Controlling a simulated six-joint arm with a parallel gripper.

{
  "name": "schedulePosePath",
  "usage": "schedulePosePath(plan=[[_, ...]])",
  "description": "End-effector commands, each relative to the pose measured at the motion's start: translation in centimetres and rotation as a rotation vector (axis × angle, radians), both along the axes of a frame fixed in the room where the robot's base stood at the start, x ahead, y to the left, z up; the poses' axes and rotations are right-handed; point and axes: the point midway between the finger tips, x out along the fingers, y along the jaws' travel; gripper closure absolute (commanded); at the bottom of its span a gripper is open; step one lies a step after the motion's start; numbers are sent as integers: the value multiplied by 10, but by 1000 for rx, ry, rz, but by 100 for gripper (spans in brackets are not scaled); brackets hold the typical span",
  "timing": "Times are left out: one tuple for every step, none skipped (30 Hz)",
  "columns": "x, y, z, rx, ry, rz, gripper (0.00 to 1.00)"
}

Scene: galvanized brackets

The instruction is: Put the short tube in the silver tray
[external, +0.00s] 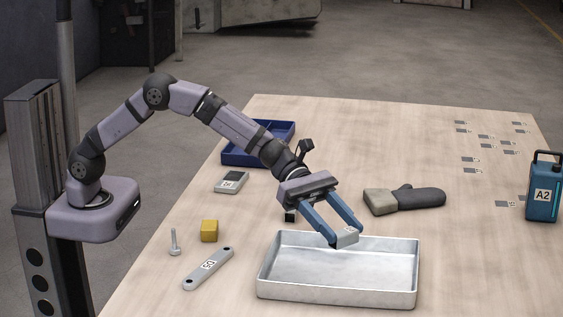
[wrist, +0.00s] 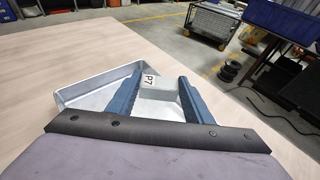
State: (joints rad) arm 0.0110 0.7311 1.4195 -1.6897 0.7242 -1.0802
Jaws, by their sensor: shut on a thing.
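A short grey box-shaped piece labelled P7 (wrist: 160,92), which looks like the short tube, is held between the two blue fingers of my gripper (external: 346,235). In the external view the short tube (external: 346,239) is at the fingertips, over the back part of the silver tray (external: 338,296). The tray is a shallow rectangular pan with nothing visible inside. In the wrist view the silver tray (wrist: 72,97) shows behind and left of the fingers. The exact height of the tube above the tray floor is hard to tell.
Left of the tray lie a grey link bar (external: 208,268), a bolt (external: 174,243) and a yellow cube (external: 209,231). A grey labelled box (external: 231,182) and a blue bin (external: 245,158) are farther back. A glove (external: 405,199) lies behind the tray; a blue canister (external: 543,190) stands right.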

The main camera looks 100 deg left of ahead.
Motion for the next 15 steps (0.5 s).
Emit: schedulePosePath(plan=[[0,0,-9,-1,4,0,80],[0,0,-14,-1,4,-1,80],[-1,0,-21,-1,5,0,80],[-1,0,-26,-1,5,0,80],[-1,0,-30,-2,6,0,80],[-1,0,-36,0,5,-1,80],[-1,0,-41,-2,5,0,80],[-1,0,-45,0,5,-1,80],[-1,0,-49,-1,4,-1,80],[0,0,-52,-2,3,0,80],[0,0,-54,-1,2,0,80],[0,0,-56,0,2,-1,80],[0,0,-57,0,2,-1,80],[0,0,-58,0,2,-1,80],[0,0,-58,0,2,-1,80]])
